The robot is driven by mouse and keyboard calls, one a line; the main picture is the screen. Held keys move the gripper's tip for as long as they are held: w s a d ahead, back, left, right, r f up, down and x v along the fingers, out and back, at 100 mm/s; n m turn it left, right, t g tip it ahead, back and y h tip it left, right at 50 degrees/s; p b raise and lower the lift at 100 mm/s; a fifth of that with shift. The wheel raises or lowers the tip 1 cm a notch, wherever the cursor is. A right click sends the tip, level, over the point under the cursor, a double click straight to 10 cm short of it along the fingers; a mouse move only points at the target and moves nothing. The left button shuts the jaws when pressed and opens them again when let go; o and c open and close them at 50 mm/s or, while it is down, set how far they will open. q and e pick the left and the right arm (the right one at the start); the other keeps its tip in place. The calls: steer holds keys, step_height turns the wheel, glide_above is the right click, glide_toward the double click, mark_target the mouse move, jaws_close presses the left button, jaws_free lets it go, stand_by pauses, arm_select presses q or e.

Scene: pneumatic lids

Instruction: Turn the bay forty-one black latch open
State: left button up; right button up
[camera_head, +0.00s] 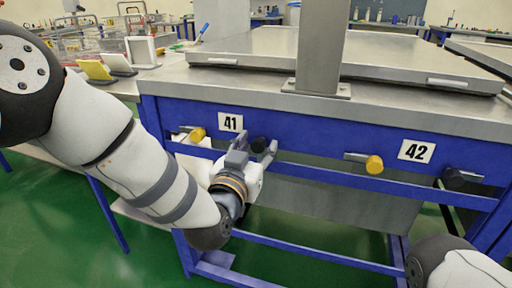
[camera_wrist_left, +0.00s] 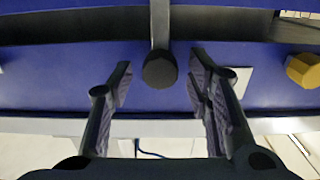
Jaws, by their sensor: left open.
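The bay 41 black latch has a black knob (camera_head: 259,144) on the blue front rail, just right of the white "41" label (camera_head: 230,122). In the left wrist view the knob (camera_wrist_left: 160,70) is faceted, on a straight grey lever seen end-on above it. My left gripper (camera_head: 254,150) is open at this latch. Its two fingers (camera_wrist_left: 160,85) stand either side of the knob, with a gap on both sides and no visible contact. My right gripper is not in view; only part of my right arm shows at the bottom right.
A yellow knob (camera_head: 197,134) sits left of the "41" label and shows at the right of the wrist view (camera_wrist_left: 304,70). Bay 42 has a yellow knob (camera_head: 374,165) and a black latch (camera_head: 456,178). A lower blue bar (camera_head: 330,175) runs under the latches. A steel lid (camera_head: 255,48) lies above.

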arm_select(q)
jaws_close()
steer(key=shift+n, duration=0.3)
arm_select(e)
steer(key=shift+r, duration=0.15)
arm_select(q)
steer(key=n+p, duration=0.1)
steer(key=n, duration=0.1)
steer(key=shift+a+r+n, duration=0.1)
steer(key=shift+n, duration=0.3)
steer(key=n, duration=0.3)
steer(key=shift+a+n+p, duration=0.1)
steer(key=shift+n+p, duration=0.2)
steer(key=shift+p, duration=0.05)
steer(key=n, duration=0.2)
steer(key=shift+n, duration=0.4)
steer(key=n, duration=0.2)
steer(key=shift+f+n, duration=0.3)
steer(key=n, duration=0.5)
steer(key=shift+f+b, duration=0.1)
steer(key=shift+b, duration=0.3)
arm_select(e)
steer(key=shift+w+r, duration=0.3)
arm_select(q)
steer(key=shift+n, duration=0.4)
